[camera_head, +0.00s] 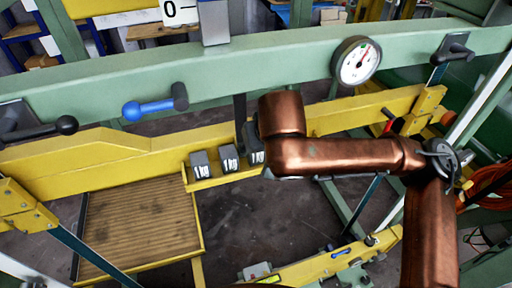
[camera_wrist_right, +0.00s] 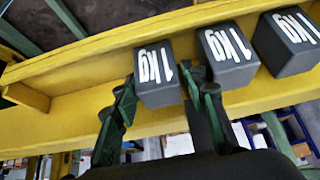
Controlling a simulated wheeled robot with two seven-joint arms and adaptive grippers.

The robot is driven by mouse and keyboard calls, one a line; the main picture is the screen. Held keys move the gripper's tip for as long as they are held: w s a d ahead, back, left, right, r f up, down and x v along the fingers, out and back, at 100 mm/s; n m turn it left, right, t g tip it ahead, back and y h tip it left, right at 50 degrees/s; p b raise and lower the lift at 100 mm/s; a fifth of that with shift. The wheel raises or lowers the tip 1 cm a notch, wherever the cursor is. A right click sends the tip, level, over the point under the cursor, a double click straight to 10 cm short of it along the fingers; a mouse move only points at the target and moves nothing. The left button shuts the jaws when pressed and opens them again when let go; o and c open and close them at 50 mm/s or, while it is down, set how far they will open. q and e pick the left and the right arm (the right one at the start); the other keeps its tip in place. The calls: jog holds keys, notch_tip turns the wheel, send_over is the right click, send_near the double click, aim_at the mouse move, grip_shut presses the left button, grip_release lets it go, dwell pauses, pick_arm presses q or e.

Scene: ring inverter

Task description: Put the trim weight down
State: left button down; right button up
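Three dark grey block weights marked 1kg stand in a row at the yellow beam: a left one (camera_head: 200,165), a middle one (camera_head: 229,158) and a right one (camera_head: 254,143), partly hidden by my right arm. In the right wrist view, my right gripper (camera_wrist_right: 158,85) has its fingers on both sides of the leftmost weight (camera_wrist_right: 156,75) and appears shut on it. The weight is close beside its neighbour (camera_wrist_right: 228,57); whether it rests on the ledge or hangs just above is unclear. My right gripper is hidden behind the arm in the head view. My left gripper is not in view.
The third weight (camera_wrist_right: 288,42) stands at the right of the wrist view. A green beam (camera_head: 260,68) with a round gauge (camera_head: 356,61) and a blue-handled lever (camera_head: 152,107) runs above the yellow beam (camera_head: 90,165). A ribbed brown platform (camera_head: 138,225) lies at lower left.

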jog(key=v, duration=0.7)
jog(key=shift+s+r, duration=0.15)
jog(key=shift+r, duration=0.15)
jog(key=shift+d, duration=0.1)
